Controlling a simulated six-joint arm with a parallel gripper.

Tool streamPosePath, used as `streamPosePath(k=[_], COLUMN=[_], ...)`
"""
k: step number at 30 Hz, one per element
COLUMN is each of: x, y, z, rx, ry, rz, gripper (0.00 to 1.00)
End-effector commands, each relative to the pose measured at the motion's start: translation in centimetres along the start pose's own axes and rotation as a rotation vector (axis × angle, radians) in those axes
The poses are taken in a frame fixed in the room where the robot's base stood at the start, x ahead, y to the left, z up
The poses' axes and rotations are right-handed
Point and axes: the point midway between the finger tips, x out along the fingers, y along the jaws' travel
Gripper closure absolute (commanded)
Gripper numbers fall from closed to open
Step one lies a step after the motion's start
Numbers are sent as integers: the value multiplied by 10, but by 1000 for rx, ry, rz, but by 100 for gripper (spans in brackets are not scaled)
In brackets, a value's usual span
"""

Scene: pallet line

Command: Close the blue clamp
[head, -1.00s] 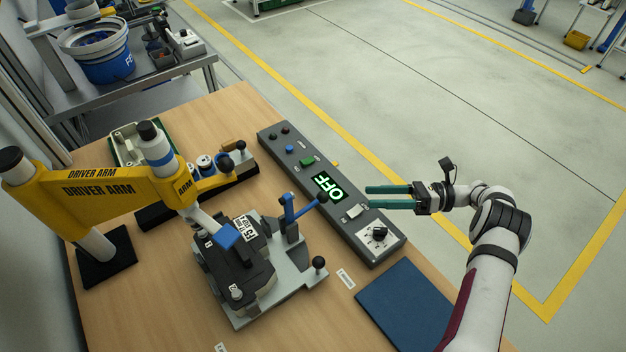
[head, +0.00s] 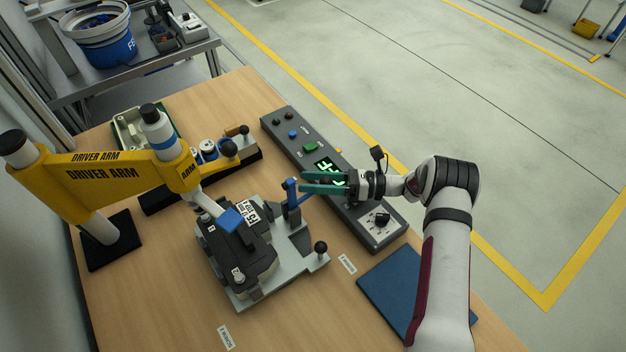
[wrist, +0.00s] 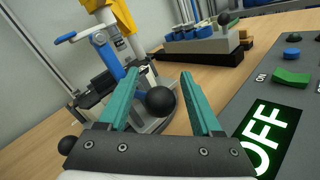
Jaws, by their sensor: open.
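The blue clamp (head: 292,194) stands on the right side of the grey fixture (head: 300,268), with a blue upright and a blue handle. In the wrist view the blue clamp (wrist: 108,57) is ahead and left. A black ball knob (wrist: 160,101), apparently the handle's end, shows between my fingers; the head view hides it behind them. My gripper (head: 304,182) has two teal fingers, spread apart with nothing gripped. In the wrist view my gripper (wrist: 158,75) has one finger on each side of the knob; contact cannot be told.
The control box (head: 310,153) with a lit OFF display lies just right of the clamp, under my gripper. The yellow driver arm (head: 110,190) reaches over the fixture from the left. Another black knob (head: 321,247) stands nearer. A blue mat (head: 388,290) lies flat at front right.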

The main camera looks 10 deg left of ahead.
Motion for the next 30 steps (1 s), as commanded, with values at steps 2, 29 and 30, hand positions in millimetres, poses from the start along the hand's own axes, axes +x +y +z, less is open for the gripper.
streamPosePath(k=[2, 29, 30], x=[0, -1, -1], y=[0, -1, -1], z=[0, -1, -1], rx=[0, -4, -4], ry=[0, 3, 3], rz=[0, -2, -2], gripper=[34, 100, 100])
